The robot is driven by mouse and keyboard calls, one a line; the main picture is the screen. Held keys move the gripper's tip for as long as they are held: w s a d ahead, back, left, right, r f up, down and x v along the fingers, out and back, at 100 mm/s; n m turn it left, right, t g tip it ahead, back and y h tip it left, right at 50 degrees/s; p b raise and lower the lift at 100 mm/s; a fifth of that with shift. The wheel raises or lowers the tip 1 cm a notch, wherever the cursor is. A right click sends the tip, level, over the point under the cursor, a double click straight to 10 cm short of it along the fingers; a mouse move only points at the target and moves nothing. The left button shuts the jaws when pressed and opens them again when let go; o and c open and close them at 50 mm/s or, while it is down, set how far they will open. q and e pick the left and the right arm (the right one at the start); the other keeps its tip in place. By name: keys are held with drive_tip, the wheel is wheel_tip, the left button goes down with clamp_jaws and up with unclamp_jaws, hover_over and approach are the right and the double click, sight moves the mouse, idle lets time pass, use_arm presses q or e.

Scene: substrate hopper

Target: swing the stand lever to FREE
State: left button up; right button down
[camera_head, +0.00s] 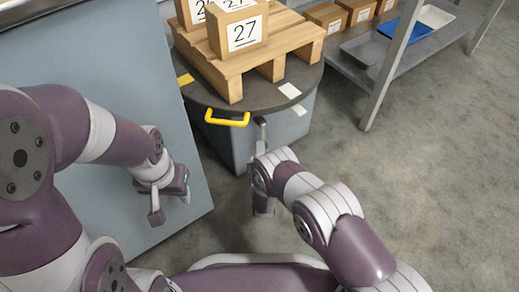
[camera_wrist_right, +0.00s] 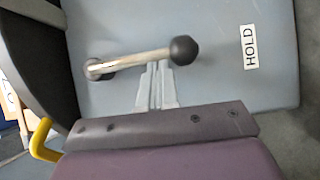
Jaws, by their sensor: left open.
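The stand lever (camera_wrist_right: 130,62) is a metal rod with a black ball knob (camera_wrist_right: 183,50). It reaches from its pivot towards the HOLD label (camera_wrist_right: 250,47) in the right wrist view. In the head view the lever (camera_head: 261,130) hangs down the side of the grey stand (camera_head: 228,142). My right gripper (camera_wrist_right: 157,68) has its pale fingers close together, with the tips at the rod near its middle; I cannot tell whether they grip it. My left gripper (camera_head: 171,206) is open and empty, well left of the stand. No FREE label shows.
A dark round turntable (camera_head: 200,92) tops the stand, carrying a wooden pallet (camera_head: 235,85) and boxes marked 27 (camera_head: 243,33). A yellow handle (camera_head: 227,118) juts from its edge. A shelf (camera_head: 385,80) stands at right. Open floor lies at right.

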drive_tip(key=shift+d, duration=0.1)
drive_tip(key=w+d+r+n, duration=0.1)
drive_tip(key=w+d+r, duration=0.2)
drive_tip(key=w+d, duration=0.3)
drive_tip(key=shift+d+r+t+p, duration=0.3)
drive_tip(key=shift+d+t, duration=0.1)
drive_tip(key=shift+d, duration=0.7)
drive_tip(key=shift+w+d+r, duration=0.1)
drive_tip(key=shift+w+d, duration=0.05)
idle(0.5)
